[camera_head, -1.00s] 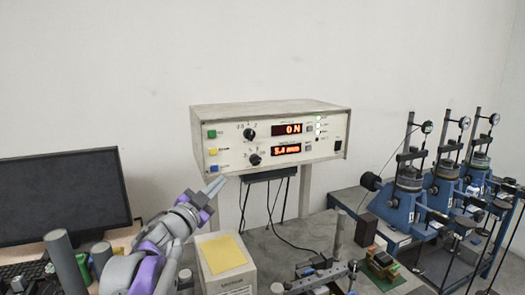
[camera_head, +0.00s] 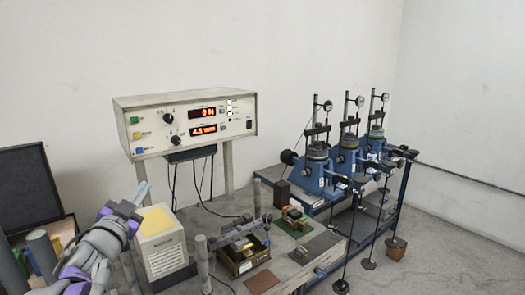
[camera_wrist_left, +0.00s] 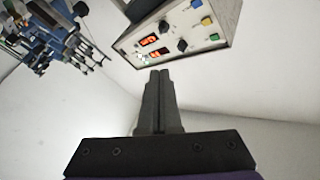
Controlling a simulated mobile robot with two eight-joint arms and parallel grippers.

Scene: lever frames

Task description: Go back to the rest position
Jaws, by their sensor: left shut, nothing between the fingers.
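My left gripper (camera_head: 139,193) is at the lower left of the head view, its grey fingers together and empty. It is below the white control box (camera_head: 185,122), apart from it, and beside a white carton with a yellow top (camera_head: 160,240). The box has two red displays, black knobs and green, yellow and blue buttons. In the left wrist view the closed fingers (camera_wrist_left: 158,95) point towards the box (camera_wrist_left: 180,35), which appears upside down. My right gripper is not in view.
Blue lever frames (camera_head: 345,165) with dial gauges stand on a blue-framed bench at the right. A small wooden tray (camera_head: 240,255) sits on the grey table. A dark monitor (camera_head: 30,188) is at the left edge. The white wall behind is clear.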

